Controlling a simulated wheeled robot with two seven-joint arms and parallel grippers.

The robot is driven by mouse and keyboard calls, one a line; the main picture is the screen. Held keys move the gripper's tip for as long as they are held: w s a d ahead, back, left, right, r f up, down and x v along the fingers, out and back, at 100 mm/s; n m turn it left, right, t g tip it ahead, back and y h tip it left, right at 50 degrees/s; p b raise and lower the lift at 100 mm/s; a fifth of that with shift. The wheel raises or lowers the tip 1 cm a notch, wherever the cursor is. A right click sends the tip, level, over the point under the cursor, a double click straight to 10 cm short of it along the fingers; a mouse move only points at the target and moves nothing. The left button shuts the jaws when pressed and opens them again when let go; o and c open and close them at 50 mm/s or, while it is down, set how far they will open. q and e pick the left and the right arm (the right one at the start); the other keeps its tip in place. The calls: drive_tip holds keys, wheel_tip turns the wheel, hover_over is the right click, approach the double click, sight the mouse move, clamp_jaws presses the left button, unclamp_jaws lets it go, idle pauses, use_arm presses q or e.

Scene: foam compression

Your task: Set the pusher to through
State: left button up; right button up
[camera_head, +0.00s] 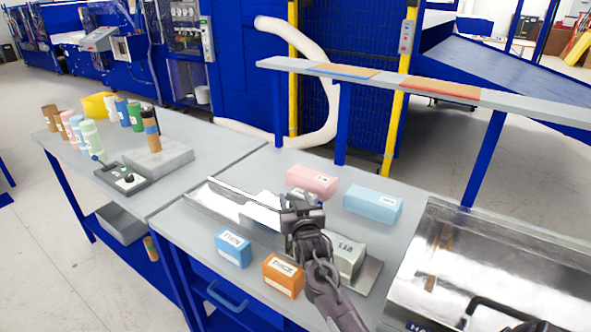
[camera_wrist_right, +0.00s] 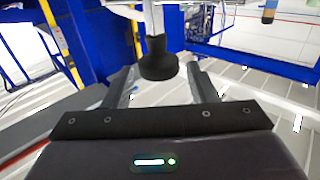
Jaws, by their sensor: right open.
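My right gripper (camera_head: 302,207) is over the metal tray (camera_head: 215,207) in the middle of the near table. In the right wrist view its fingers (camera_wrist_right: 165,88) are apart. A black knob on a pale rod (camera_wrist_right: 158,60) shows between and beyond them; I cannot tell whether it touches a finger. I cannot tell for sure that this knob belongs to the pusher. My gripper and arm hide part of the tray in the head view. A grey-green block with a label (camera_head: 345,257) stands just right of my arm. My left gripper is not in view.
Pink (camera_head: 312,180) and light blue (camera_head: 372,204) blocks lie behind the tray. Blue (camera_head: 233,249) and orange (camera_head: 283,276) blocks lie in front. A shiny metal box (camera_head: 480,265) fills the right. A control box (camera_head: 125,181) and several bottles stand on the left table.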

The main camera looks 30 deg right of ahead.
wheel_tip(320, 180, up, 19)
drive_tip(key=b, duration=0.3)
drive_tip(key=shift+f, duration=0.2)
drive_tip(key=shift+f, duration=0.1)
